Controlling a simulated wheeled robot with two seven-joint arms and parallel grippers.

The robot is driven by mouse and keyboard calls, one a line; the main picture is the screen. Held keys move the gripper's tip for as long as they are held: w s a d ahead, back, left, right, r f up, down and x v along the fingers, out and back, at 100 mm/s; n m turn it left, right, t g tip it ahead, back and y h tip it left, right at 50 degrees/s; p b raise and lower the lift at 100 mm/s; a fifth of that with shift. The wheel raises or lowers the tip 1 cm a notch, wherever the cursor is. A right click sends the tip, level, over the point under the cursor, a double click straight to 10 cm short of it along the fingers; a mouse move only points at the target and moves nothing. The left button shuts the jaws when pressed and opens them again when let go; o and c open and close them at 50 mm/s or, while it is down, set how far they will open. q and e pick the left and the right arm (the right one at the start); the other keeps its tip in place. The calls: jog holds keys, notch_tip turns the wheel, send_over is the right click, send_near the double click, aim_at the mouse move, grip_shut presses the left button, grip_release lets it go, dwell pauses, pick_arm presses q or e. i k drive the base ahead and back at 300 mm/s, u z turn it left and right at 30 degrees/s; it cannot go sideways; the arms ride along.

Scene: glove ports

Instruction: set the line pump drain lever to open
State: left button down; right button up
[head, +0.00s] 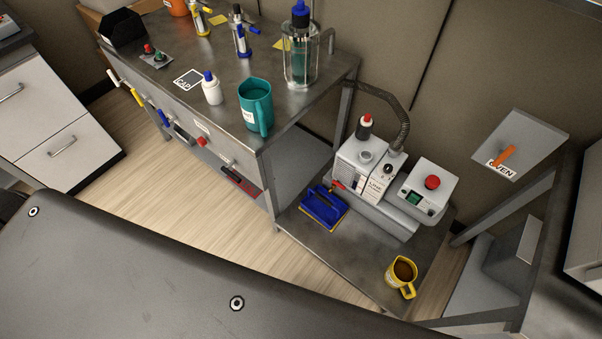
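The line pump (362,178) is a light grey box unit on a low shelf right of the bench. Its front label is partly readable as "LINE". A small red lever-like part (338,185) sticks out at its lower left side; I cannot tell whether this is the drain lever or which way it is set. Neither of my grippers is in view.
A grey control box (430,186) with a red button sits right of the pump. A panel labelled "OVEN" (518,146) has an orange lever. A teal jug (256,106) stands near the bench edge.

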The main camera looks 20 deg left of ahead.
aim_at(335, 182)
jog(key=u, duration=0.15)
jog(key=k, duration=1.35)
jog(key=u, duration=0.7)
jog(key=i, duration=0.8)
jog(key=u, duration=0.3)
